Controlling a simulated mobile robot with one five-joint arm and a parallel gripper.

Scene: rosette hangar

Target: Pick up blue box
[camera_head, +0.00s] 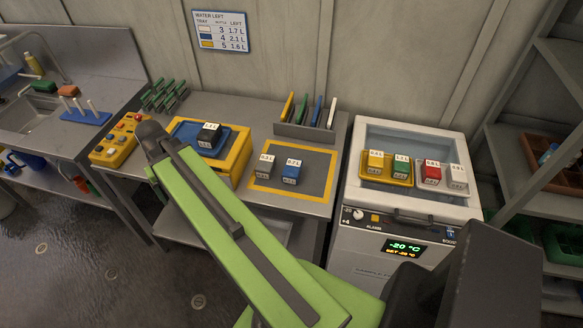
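The blue box (291,172) has a white label on top that seems to read 0.7 L. It stands upright on a grey mat (318,164) with a yellow border on the steel bench. A grey box (264,166) stands close to its left, with a small gap between them. My green arm reaches from the lower middle up to the left, passing left of both boxes. The blue box is in plain view and nothing holds it. My gripper's fingers do not show; the arm's visible far end is a dark rounded joint.
A black box (208,136) sits on a blue-topped yellow unit (239,153) to the left. A rack of coloured plates (305,132) stands behind the mat. At right, an open freezer (455,205) holds several labelled boxes. The mat's right part is bare.

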